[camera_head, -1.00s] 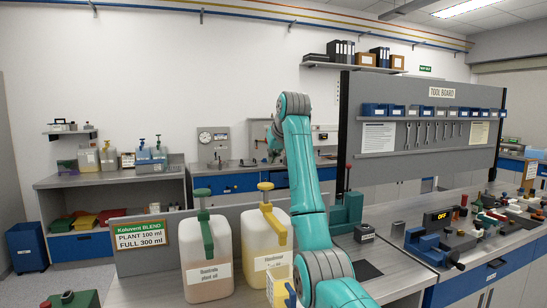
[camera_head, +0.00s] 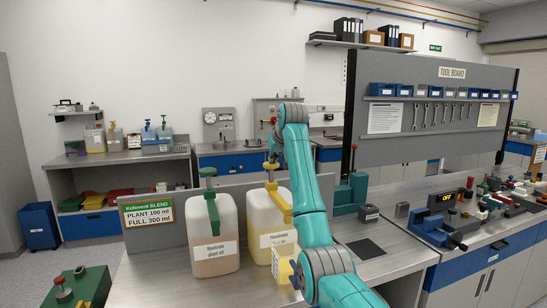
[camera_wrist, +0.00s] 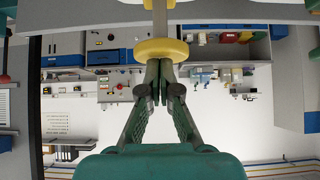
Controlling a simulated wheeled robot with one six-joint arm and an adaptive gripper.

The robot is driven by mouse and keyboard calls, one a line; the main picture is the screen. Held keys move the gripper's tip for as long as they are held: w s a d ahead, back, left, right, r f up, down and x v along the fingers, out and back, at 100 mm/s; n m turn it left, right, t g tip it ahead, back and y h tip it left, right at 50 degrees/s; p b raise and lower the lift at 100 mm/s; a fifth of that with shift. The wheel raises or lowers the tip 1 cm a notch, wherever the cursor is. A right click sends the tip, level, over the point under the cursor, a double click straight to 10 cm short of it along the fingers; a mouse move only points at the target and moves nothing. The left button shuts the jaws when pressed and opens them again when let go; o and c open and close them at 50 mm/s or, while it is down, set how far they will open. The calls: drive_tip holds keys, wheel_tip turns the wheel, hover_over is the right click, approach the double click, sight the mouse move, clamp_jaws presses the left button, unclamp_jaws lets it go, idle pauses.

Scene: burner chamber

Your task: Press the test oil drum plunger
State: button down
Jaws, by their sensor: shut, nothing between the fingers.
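In the head view, two translucent canisters stand side by side on the bench. The left one (camera_head: 213,235) has a green pump head (camera_head: 208,172). The right one (camera_head: 262,218) has a yellow pump head (camera_head: 271,166) and spout; its label is too blurred to read fully. In the wrist view, my gripper (camera_wrist: 161,66) is shut and empty. Its fingertips are at the yellow disc of the pump head (camera_wrist: 161,50), overlapping its edge; I cannot tell if they press on it. My arm partly hides the gripper in the head view.
A yellow-white container (camera_head: 284,263) stands in front of the right canister. A green block with a red knob (camera_head: 80,288) is at the lower left. A blend sign (camera_head: 148,213) stands left of the canisters. A vise (camera_head: 440,228) is on the right bench.

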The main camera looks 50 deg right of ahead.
sight(272, 176)
wheel_tip(272, 176, down, 6)
drive_tip(key=shift+r, duration=0.1)
idle(0.4)
wheel_tip(272, 176, up, 5)
drive_tip(key=shift+a+f, duration=0.1)
drive_tip(key=v, duration=0.9)
drive_tip(key=shift+s+r, duration=0.2)
drive_tip(key=shift+s, duration=0.15)
drive_tip(key=shift+a, duration=0.15)
idle(1.4)
